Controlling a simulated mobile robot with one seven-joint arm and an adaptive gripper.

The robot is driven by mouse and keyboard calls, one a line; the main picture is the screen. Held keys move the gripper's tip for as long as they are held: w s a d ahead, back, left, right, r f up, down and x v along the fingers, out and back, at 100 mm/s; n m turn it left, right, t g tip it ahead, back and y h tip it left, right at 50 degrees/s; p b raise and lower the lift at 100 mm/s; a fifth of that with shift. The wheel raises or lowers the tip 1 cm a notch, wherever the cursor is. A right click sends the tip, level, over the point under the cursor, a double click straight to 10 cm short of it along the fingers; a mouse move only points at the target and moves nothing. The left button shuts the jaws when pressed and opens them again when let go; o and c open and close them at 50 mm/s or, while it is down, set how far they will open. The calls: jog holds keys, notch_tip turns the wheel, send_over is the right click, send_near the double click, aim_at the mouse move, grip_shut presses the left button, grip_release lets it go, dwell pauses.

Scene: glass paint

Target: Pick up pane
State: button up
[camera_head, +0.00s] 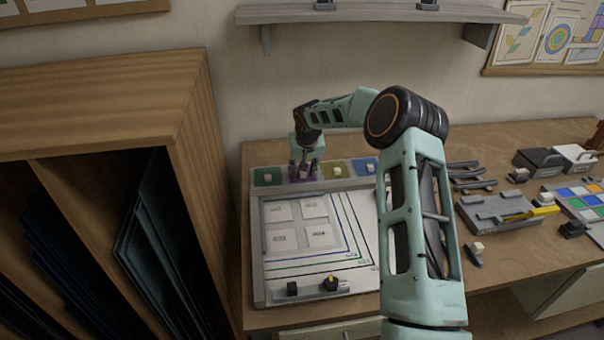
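A row of coloured panes lies along the back of the work board, each with a pale knob: a green pane (264,180), a purple pane (296,181), an olive-yellow pane (329,178) and a blue pane (358,163). My gripper (305,174) points down at the purple pane, with its fingers around or just above the pale knob there. The fingers are small in this view, so I cannot tell whether they touch the knob or are closed. My gripper partly covers the purple pane.
A white board (350,248) with pale labelled squares lies in front of the panes. A wooden rack (190,115) holding dark sheets stands at left. Grey fixtures (497,214) and a colourful tile panel (578,201) occupy the right. A shelf (375,14) hangs above.

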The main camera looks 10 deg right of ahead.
grip_shut()
